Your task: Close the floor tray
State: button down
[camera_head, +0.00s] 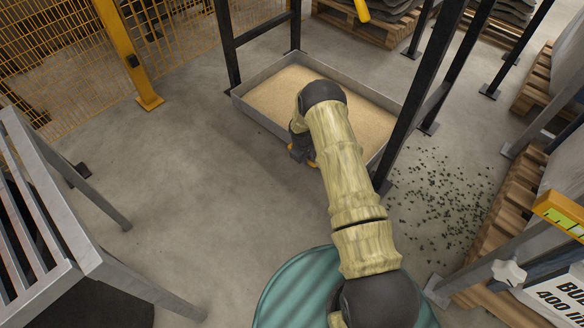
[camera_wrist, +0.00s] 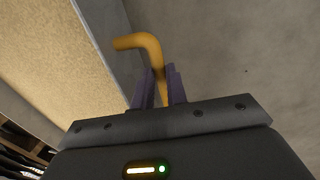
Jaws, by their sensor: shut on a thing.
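The floor tray (camera_head: 262,118) is a grey metal tray filled with sandy material, low between black frame posts. In the head view my arm reaches over it and hides part of its middle and front. My gripper (camera_wrist: 162,88) is at the tray's front side, shut on an orange bent handle (camera_wrist: 140,42). In the wrist view the handle passes between the purple fingers, and the tray wall (camera_wrist: 90,45) and sandy fill run along the left. A bit of the orange handle (camera_head: 312,164) shows beside my gripper in the head view.
Black posts (camera_head: 415,90) stand at the tray's sides. A slatted metal table (camera_head: 45,200) is at the left, and a yellow mesh fence (camera_head: 60,60) behind it. Dark crumbs (camera_head: 445,200) lie on the floor at the right near pallets (camera_head: 500,200). Floor left of the tray is clear.

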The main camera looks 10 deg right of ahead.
jog(key=shift+w+d, duration=0.6)
jog(key=shift+d, duration=0.2)
jog(key=shift+w+d, duration=0.6)
jog(key=shift+d, duration=0.2)
jog(key=c, duration=1.4)
grip_release()
jog(key=shift+a, duration=0.1)
jog(key=shift+r, duration=0.1)
notch_tip(320, 180, up, 17)
jog(key=s+a+p, duration=0.2)
jog(key=p, duration=0.7)
jog(key=shift+a, duration=0.3)
